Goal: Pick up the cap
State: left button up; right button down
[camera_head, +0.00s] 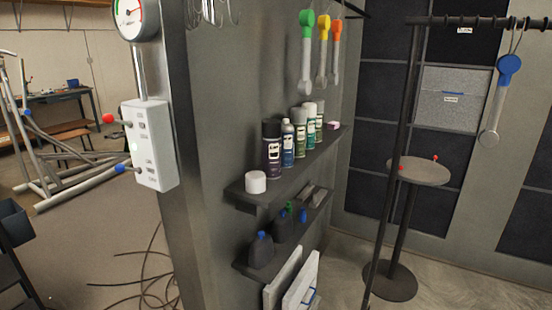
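A short white cylinder that looks like the cap (256,182) stands at the near left end of the upper shelf (262,198). It is close to the shelf's front corner, just left of a dark spray can (272,150), with a small gap between them. Its whole near side is visible and nothing covers it. Neither of my grippers shows in this view.
Several spray cans line the upper shelf, with a pink box (332,126) at its far end. Dark bottles with coloured caps (260,250) stand on the lower shelf. A white control box (150,145) sticks out at left; a round stand (420,171) is at right.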

aim_at(255, 181)
jog(key=i+l, duration=0.15)
jog(key=l, duration=0.25)
jog(key=i+l+u, duration=0.15)
jog(key=l, duration=0.2)
jog(key=i+l, duration=0.2)
jog(key=l, duration=0.2)
jog(key=i+l+u, duration=0.1)
jog(key=l, duration=0.3)
jog(key=i+l, duration=0.15)
jog(key=l, duration=0.25)
jog(key=i+l+u, duration=0.15)
jog(key=l, duration=0.25)
